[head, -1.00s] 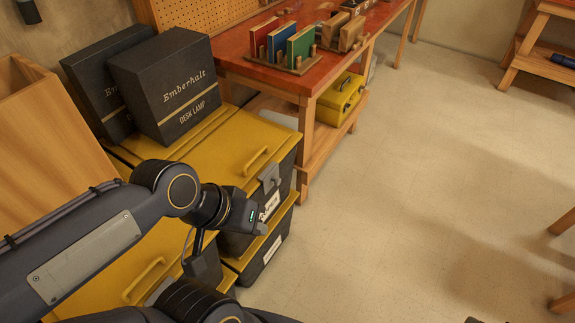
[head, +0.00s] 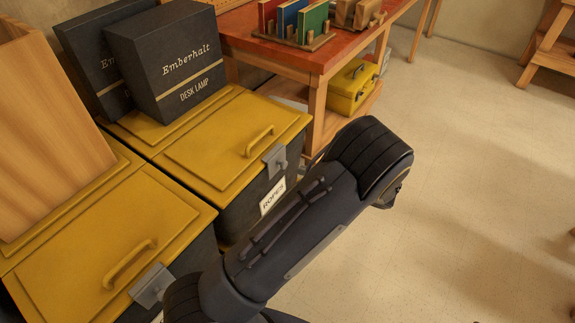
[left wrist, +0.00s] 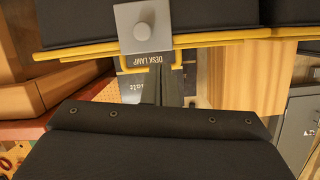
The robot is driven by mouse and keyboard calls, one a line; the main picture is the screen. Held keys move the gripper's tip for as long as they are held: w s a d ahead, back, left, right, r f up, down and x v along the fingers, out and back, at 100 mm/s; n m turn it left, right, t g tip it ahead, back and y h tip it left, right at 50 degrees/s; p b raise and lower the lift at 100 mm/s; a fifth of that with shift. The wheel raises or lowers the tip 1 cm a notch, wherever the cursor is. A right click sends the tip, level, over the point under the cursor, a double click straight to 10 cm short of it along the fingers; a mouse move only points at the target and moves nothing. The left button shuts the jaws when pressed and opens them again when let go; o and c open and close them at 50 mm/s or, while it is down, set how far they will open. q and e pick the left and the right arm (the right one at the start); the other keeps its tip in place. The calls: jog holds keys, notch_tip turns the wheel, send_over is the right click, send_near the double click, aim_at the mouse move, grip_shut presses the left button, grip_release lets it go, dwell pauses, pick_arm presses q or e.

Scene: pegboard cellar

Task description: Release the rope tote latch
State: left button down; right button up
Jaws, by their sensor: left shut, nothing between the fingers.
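The rope tote (head: 232,140) is a dark box with a yellow lid and a white "ROPES" label (head: 272,197). Its lid lies down. Its grey latch (head: 275,160) is at the lid's front edge, just above the label. In the left wrist view, a grey latch plate with a round knob (left wrist: 142,27) crosses a yellow lid edge. My left gripper (left wrist: 168,84) shows there as narrow dark fingers, shut and empty, close below the plate; contact cannot be told. In the head view my left arm hides its own gripper. My right gripper is out of view.
A second yellow-lidded tote (head: 110,235) with a latch (head: 151,285) stands at the front left. Desk lamp boxes (head: 165,60) sit on the totes' back. A red-topped bench (head: 320,55) stands behind, a yellow toolbox (head: 352,90) beneath.

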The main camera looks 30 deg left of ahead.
aim_at(278, 156)
pick_arm(q)
jog(key=shift+t+y, duration=0.6)
jog(key=shift+t, duration=0.1)
jog(key=w+a+f, duration=0.1)
jog(key=a, duration=0.1)
jog(key=w+a, duration=0.1)
jog(key=a, duration=0.2)
jog(key=w+a+f+p, duration=0.1)
jog(key=a, duration=0.2)
jog(key=shift+w+a+f, duration=0.1)
jog(key=shift+f, duration=0.2)
